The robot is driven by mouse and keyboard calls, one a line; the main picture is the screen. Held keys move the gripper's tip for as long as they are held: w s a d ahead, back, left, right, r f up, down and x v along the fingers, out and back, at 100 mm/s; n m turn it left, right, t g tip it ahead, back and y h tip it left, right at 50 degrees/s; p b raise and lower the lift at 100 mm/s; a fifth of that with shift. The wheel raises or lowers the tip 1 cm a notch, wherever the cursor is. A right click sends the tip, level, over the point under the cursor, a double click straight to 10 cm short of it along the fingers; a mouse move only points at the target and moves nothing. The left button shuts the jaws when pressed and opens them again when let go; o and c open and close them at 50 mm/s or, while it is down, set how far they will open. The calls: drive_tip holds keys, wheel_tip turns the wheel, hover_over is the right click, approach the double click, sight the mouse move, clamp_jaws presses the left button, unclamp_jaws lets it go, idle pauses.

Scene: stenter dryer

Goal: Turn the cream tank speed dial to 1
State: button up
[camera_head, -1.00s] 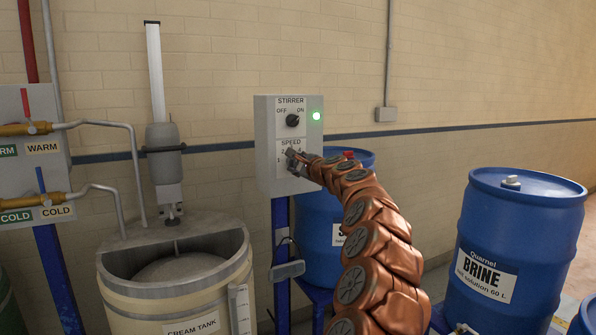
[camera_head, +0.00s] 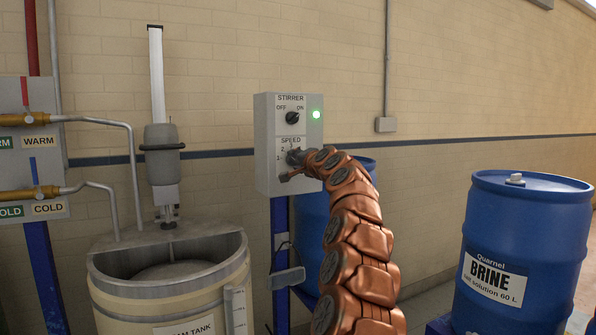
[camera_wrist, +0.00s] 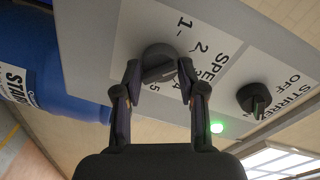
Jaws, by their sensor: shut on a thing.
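The grey stirrer control box (camera_head: 264,145) is mounted on a blue post beside the cream tank (camera_head: 165,295). Its speed dial (camera_wrist: 158,60) is a dark round knob on a white plate, with the figures 1, 2, 4 and 5 readable around it in the wrist view. My gripper (camera_wrist: 158,72) has one finger on each side of the dial and is shut on it. In the head view my gripper (camera_head: 291,167) covers the dial and part of its scale. I cannot tell which figure the dial points to.
The stirrer off/on knob (camera_head: 292,117) sits above the speed dial, beside a lit green lamp (camera_head: 316,114). A blue brine drum (camera_head: 520,240) stands at right; another blue drum (camera_head: 311,235) is behind my arm. Warm and cold pipes (camera_head: 100,121) are at left.

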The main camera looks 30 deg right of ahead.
drive_tip(key=n+b, duration=0.2)
drive_tip(key=n, duration=0.2)
drive_tip(key=shift+b, duration=0.4)
drive_tip(key=shift+a+r+n+t+b, duration=0.15)
drive_tip(key=shift+n+t+b, duration=0.25)
drive_tip(key=shift+n, duration=0.6)
drive_tip(key=o, duration=1.1)
drive_tip(key=shift+s, duration=0.2)
